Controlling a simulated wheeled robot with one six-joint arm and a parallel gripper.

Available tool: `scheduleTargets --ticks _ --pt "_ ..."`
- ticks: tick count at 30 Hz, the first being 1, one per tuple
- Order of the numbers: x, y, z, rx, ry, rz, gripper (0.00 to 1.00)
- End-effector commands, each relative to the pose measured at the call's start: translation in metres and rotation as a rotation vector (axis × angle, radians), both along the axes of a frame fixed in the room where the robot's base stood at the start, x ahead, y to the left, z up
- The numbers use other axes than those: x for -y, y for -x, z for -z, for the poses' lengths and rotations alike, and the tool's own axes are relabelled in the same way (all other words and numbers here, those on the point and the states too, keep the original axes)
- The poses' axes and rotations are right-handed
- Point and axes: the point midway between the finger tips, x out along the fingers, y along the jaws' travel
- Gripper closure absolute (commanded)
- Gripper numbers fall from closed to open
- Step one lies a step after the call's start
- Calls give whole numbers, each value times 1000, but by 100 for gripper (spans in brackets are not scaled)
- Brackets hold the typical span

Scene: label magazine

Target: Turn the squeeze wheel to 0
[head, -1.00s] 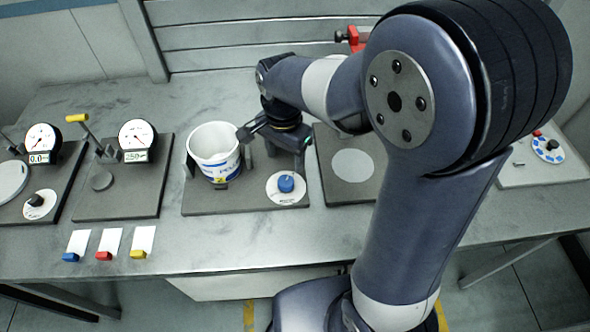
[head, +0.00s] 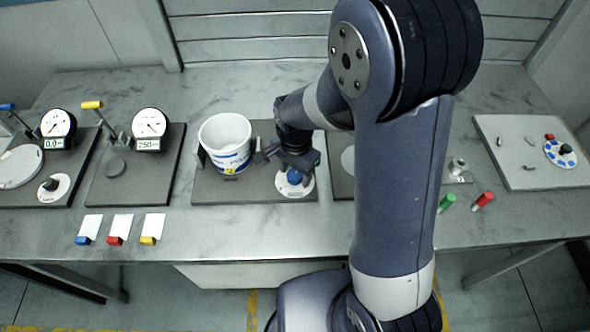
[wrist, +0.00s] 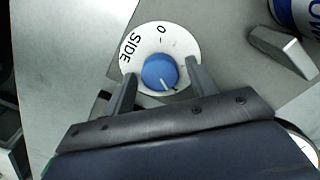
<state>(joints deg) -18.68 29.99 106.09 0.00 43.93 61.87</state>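The squeeze wheel is a blue knob (head: 295,177) on a round white dial (head: 308,188), at the front right of the grey plate with the white bucket. The wrist view shows the knob (wrist: 159,70) with a white pointer line directed to the lower right. The dial (wrist: 184,44) bears a "0" at its top and the word "SIDE" at its left, so the pointer is away from the 0. My gripper (wrist: 160,74) is open, with one finger on each side of the knob and a small gap on each side. In the head view my gripper (head: 297,168) partly covers the knob.
A white bucket (head: 226,145) stands on the same plate (head: 240,194), just left of my gripper. Plates with gauges and levers (head: 150,125) lie farther left. Red (head: 483,200) and green (head: 446,203) cylinders and a white panel (head: 500,150) are at the right.

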Motion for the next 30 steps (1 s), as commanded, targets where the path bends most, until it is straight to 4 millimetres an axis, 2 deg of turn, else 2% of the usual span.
scheduleTargets --ticks 2,14,23,30 --pt "0 0 0 0 0 0 52" --pt "0 0 0 0 0 0 85" --pt "0 0 0 1 0 -36 85" --pt "0 0 1 1 0 -168 85"
